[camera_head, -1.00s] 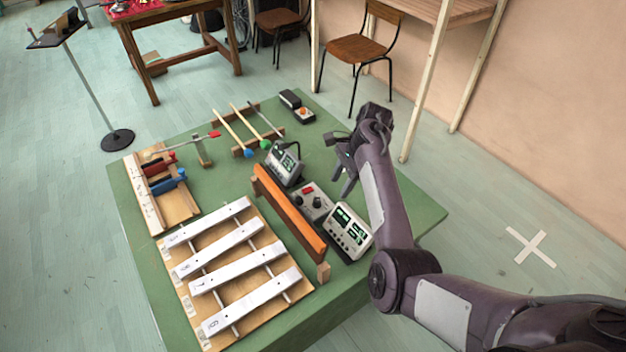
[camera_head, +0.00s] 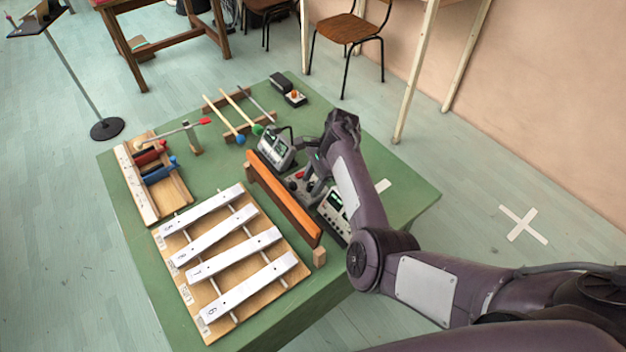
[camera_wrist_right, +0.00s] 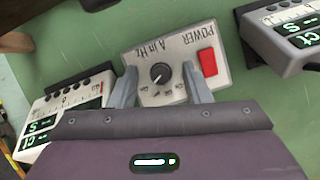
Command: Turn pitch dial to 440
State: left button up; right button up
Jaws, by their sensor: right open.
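The pitch dial (camera_wrist_right: 160,73) is a black knob with a white pointer line, set in a light grey box (camera_wrist_right: 178,48) marked "A in Hz" and "POWER". A red power switch (camera_wrist_right: 207,62) sits beside it on the same face. My right gripper (camera_wrist_right: 163,82) is open, with one finger on each side of the dial in the wrist view; I cannot tell whether they touch it. In the head view my right gripper (camera_head: 312,185) is over the box, partly hiding it. The printed numbers are too small to read. My left gripper is not in view.
Two grey display devices flank the box: one to its left (camera_head: 275,148), one to its right (camera_head: 335,212). An orange-topped wooden bar (camera_head: 283,197) stands close in front. A xylophone with white bars (camera_head: 225,250) lies nearer on the green table (camera_head: 415,190).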

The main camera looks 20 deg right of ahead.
grip_shut()
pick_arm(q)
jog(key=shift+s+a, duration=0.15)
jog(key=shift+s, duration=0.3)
pick_arm(e)
jog(key=shift+w+n, duration=0.1)
jog(key=shift+n, duration=0.3)
jog(key=shift+n+g, duration=0.5)
jog(key=shift+n, duration=0.4)
jog(key=n+g, duration=0.1)
jog(key=n, duration=0.1)
jog(key=shift+w+n+h+b, duration=0.15)
jog(key=shift+n+h+b, duration=0.15)
jog(key=shift+n+h, duration=0.1)
jog(key=n+b, duration=0.1)
jog(key=n, duration=0.1)
jog(key=shift+f+n+g+h, duration=0.1)
jog(key=shift+n+g+h, duration=0.2)
jog(key=shift+g, duration=0.1)
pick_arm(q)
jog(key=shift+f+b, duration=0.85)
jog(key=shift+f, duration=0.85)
pick_arm(e)
jog(key=shift+w+a+n+g+h, duration=0.1)
jog(key=shift+n+g+h, duration=0.4)
jog(key=shift+n, duration=1.3)
